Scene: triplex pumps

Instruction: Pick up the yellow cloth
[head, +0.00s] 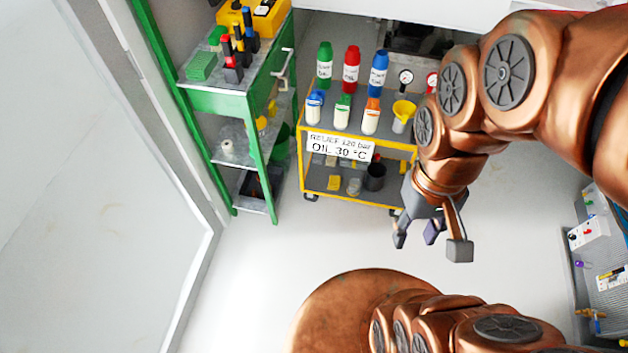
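I cannot make out the yellow cloth with certainty. A small yellow item (262,122) sits on the middle shelf of the green rack, too small to tell whether it is cloth. My gripper (430,245) hangs over the grey floor, in front of the lower right corner of the yellow-framed cart. Its fingers are spread apart and point down. A small dark purple shape shows between them; I cannot tell whether it is part of the gripper.
A panel with fittings (610,270) is at right. Floor before the cart is clear.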

